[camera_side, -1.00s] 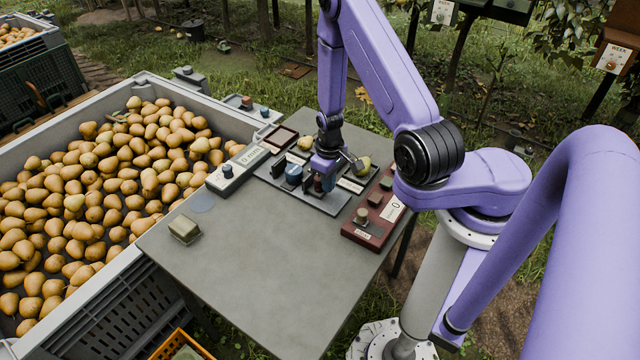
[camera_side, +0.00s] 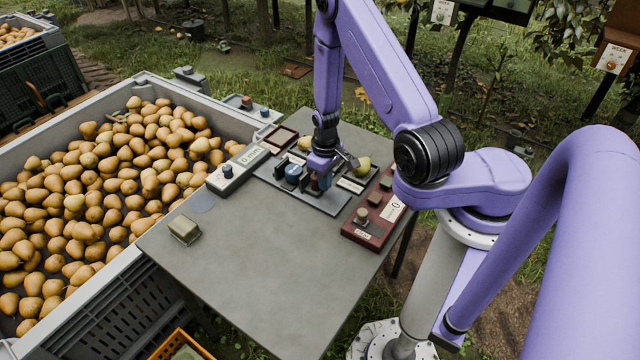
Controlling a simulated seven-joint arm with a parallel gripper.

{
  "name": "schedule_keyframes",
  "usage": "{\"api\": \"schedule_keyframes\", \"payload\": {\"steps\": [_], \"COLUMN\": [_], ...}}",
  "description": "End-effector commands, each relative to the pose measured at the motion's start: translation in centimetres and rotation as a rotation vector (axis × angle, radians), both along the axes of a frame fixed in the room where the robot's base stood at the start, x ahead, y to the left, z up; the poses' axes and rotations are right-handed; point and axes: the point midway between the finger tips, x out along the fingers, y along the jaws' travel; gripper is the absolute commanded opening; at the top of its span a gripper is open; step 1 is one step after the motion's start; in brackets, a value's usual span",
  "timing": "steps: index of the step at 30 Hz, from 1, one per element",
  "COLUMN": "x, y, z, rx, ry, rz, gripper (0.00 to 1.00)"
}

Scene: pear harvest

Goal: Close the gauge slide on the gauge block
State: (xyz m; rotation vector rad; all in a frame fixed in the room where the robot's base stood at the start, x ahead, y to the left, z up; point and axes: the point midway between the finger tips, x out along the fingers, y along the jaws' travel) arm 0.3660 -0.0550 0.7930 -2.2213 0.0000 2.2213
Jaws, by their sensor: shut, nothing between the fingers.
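The gauge block looks to be the dark plate (camera_side: 322,203) at the back of the grey table, with small dark uprights, a blue round part (camera_side: 293,172) and pale labels on it. My gripper (camera_side: 318,186) points down over the middle of this plate, just right of the blue part. It is shut, with nothing visible held in it. A blue piece (camera_side: 325,181) and a small red part show right at the fingertips. I cannot tell whether the fingers touch them. The gauge slide cannot be told apart at this size, and my gripper hides part of the plate.
A red box with buttons (camera_side: 362,235) stands right of the plate, and a grey meter box (camera_side: 225,180) left of it. A pale block (camera_side: 184,230) lies at the table's left. The table's front (camera_side: 265,285) is clear. A pear bin (camera_side: 150,245) adjoins the left.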

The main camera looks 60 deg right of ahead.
Motion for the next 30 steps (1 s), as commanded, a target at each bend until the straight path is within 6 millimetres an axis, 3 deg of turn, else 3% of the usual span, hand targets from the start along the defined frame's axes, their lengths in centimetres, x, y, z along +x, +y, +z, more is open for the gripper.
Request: {"api": "schedule_keyframes", "payload": {"steps": [30], "x": [1.2], "y": [0.0], "z": [0.0], "rx": [-0.001], "ry": [-0.003], "rz": [0.0], "gripper": [0.0]}}
